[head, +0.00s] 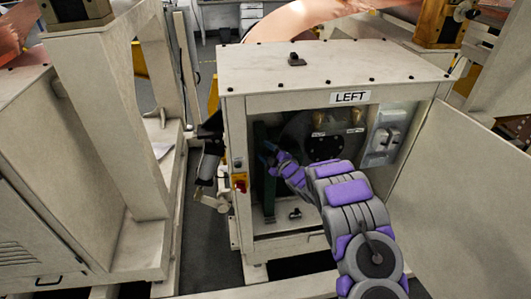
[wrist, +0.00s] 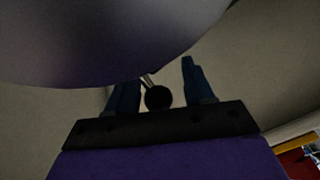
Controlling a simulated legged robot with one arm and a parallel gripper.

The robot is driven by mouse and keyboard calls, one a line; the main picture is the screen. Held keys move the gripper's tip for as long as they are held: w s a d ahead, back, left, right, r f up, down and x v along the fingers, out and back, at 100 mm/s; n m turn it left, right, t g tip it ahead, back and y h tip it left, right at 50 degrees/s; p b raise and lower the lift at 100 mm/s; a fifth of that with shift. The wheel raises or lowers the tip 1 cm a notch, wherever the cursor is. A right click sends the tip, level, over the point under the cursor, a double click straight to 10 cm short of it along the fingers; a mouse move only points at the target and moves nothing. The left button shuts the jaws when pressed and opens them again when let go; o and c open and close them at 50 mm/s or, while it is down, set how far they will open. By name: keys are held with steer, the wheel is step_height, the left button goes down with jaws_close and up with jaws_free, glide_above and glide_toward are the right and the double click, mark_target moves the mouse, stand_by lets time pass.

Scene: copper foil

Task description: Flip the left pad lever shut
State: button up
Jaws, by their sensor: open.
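The cabinet marked LEFT (head: 350,97) stands open, and my arm reaches into its left side. My gripper (head: 268,152) is beside a dark green upright part (head: 258,185) inside. In the wrist view, my gripper (wrist: 157,80) has two blue fingers spread apart. A black ball knob (wrist: 158,97) on a thin metal rod, which looks like a lever end, shows between the fingers. The gripper is not closed on it; contact cannot be told. In the head view the knob is not distinguishable. A large smooth rounded surface (wrist: 110,40) covers the top of the wrist view.
The cabinet door (head: 440,200) is swung open at the right. Switch boxes (head: 385,135) and a dark round plate (head: 325,142) are inside. A small fitting (head: 295,213) sits on the cabinet floor. A beige frame (head: 110,120) stands at the left, with a narrow gap between.

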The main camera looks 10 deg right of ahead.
steer(key=p+v, duration=0.2)
steer(key=v, duration=1.5)
steer(key=shift+s+d, duration=0.1)
steer(key=shift+s, duration=0.05)
steer(key=shift+c, duration=0.2)
